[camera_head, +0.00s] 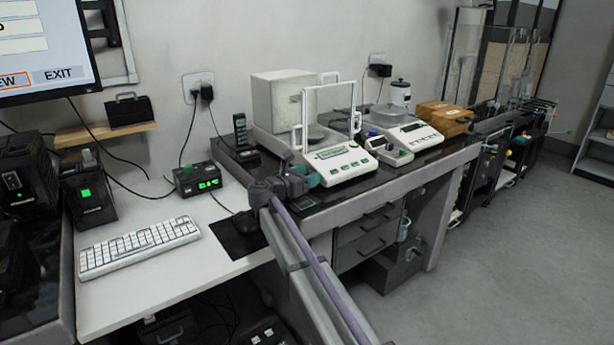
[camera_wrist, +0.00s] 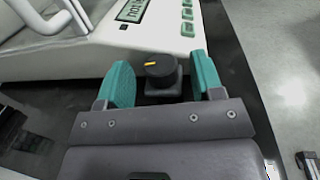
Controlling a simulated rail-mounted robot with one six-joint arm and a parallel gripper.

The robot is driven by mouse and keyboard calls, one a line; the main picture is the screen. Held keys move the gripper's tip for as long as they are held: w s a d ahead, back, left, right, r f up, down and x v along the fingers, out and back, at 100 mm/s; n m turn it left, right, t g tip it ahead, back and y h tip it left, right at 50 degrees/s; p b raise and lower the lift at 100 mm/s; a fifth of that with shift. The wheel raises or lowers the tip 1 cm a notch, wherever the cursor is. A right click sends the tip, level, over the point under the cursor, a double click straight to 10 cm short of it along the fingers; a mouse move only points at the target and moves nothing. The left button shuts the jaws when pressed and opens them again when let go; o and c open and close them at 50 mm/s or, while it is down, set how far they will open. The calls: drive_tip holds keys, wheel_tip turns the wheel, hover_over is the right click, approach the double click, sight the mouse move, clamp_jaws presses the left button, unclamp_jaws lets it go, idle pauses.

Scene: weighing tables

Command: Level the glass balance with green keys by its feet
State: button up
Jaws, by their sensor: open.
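The glass balance (camera_head: 340,163) with green keys stands on the dark bench slab, its glass chamber and white handles above the sloped key panel. In the wrist view its panel (camera_wrist: 150,40) fills the top, with the display and green keys (camera_wrist: 188,13). A black round foot knob (camera_wrist: 160,66) with a yellow mark sits at the balance's near edge. My gripper (camera_wrist: 163,85) is open, its teal fingers on either side of the knob, with gaps visible. In the head view my gripper (camera_head: 312,179) is at the balance's front left corner. The other feet and any level bubble cannot be made out.
A second balance (camera_head: 405,135) and a small device (camera_head: 388,150) stand to the right, with a wooden box (camera_head: 444,117) beyond. A handset (camera_head: 241,132) stands left of the balance.

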drive_tip(key=shift+c, duration=0.2)
drive_tip(key=c, duration=0.9)
drive_tip(key=shift+s+d+n+t+y, duration=0.15)
drive_tip(key=shift+s+n+t+y, duration=0.05)
drive_tip(key=shift+n+t+y, duration=0.3)
drive_tip(key=shift+s+d+n+t+y, duration=0.15)
drive_tip(key=shift+n+t+y, duration=0.2)
drive_tip(key=shift+y, duration=0.25)
drive_tip(key=shift+d+n+t+y, duration=0.15)
drive_tip(key=shift+n+t+y, duration=0.4)
drive_tip(key=shift+n+y, duration=0.35)
drive_tip(key=n+t+y, duration=0.1)
drive_tip(key=n+y, duration=0.1)
drive_tip(key=y, duration=0.2)
drive_tip(key=o, duration=0.9)
drive_tip(key=shift+o, duration=0.2)
